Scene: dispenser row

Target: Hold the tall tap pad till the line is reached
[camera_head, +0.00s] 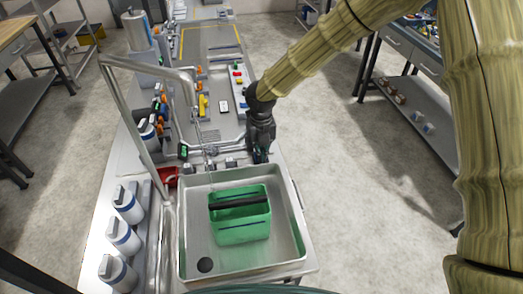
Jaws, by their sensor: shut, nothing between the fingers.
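A steel sink basin (290,235) is set in the front of the bench. A green container (243,232) stands in it, with a black handle across its top and a dark line on its front wall. A tall steel tap (150,66) arches up from the left of the sink. Small grey pads (231,162) sit along the sink's back edge. My gripper (261,156) is shut and points down at the right end of this row. Its fingertips hide what lies under them, so I cannot tell whether it touches a pad. The water level is unclear.
White dispensers with dark tops (123,237) line the left of the sink. Small coloured items (203,105) and a white tray (240,86) lie farther back. Floor is clear right of the bench.

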